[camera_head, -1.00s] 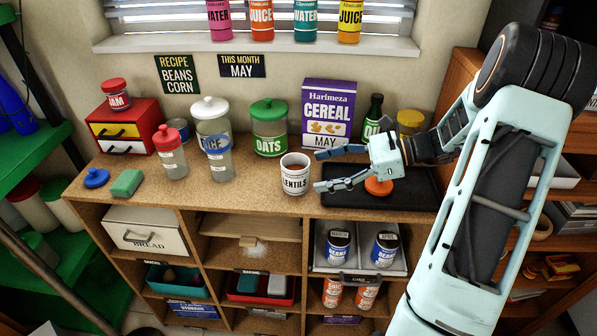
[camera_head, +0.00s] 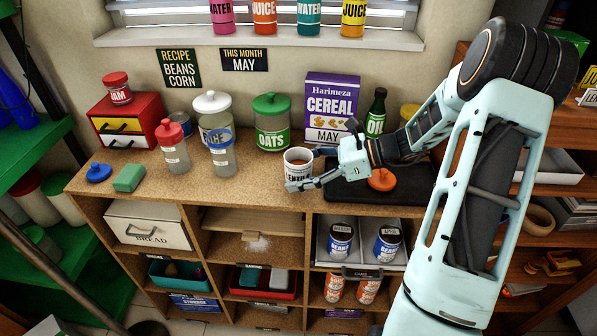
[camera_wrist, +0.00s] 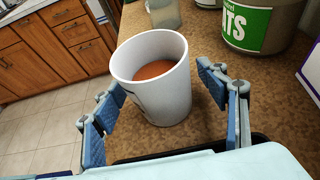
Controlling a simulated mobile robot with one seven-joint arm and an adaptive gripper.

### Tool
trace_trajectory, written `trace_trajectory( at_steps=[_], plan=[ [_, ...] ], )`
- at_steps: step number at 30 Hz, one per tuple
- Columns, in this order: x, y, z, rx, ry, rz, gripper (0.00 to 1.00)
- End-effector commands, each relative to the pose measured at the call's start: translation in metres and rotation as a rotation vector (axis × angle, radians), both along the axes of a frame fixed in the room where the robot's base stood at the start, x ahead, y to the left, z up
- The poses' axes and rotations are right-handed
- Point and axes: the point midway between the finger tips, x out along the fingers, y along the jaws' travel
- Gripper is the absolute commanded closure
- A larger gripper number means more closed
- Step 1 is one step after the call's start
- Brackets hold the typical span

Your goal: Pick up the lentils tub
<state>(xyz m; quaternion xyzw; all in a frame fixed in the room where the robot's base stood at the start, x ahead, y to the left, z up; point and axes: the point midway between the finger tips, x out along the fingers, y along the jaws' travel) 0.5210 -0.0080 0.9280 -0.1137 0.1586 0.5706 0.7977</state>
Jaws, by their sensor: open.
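The lentils tub (camera_head: 298,167) is a white, open-topped cup with a dark label, upright on the wooden counter. In the wrist view the tub (camera_wrist: 160,88) shows orange-brown contents below its rim. My gripper (camera_head: 304,169) is open around the tub, one finger in front of it and the other behind. In the wrist view my gripper (camera_wrist: 163,100) has one finger on each side of the tub. A gap shows on the right; I cannot tell whether the left finger touches. The tub's lower front is partly hidden by the front finger in the head view.
A black tray (camera_head: 345,194) with an orange lid (camera_head: 382,180) lies to the tub's right. The oats jar (camera_head: 272,125) and cereal box (camera_head: 332,105) stand behind. A blue-lidded jar (camera_head: 222,158) is to the left. The counter's front edge is close before the tub.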

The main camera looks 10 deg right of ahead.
Motion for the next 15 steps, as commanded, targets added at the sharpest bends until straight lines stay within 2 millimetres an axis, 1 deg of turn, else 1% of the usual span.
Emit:
trace_trajectory(
  at_steps=[2,3,15],
  plan=[
    [-0.0001,-0.0001,0.0000,0.000,0.000,0.000,0.33],
    [-0.0002,-0.0001,0.0001,0.000,0.000,0.000,0.35],
    [-0.0002,-0.0004,0.0002,0.000,0.000,0.000,0.79]
  ],
)
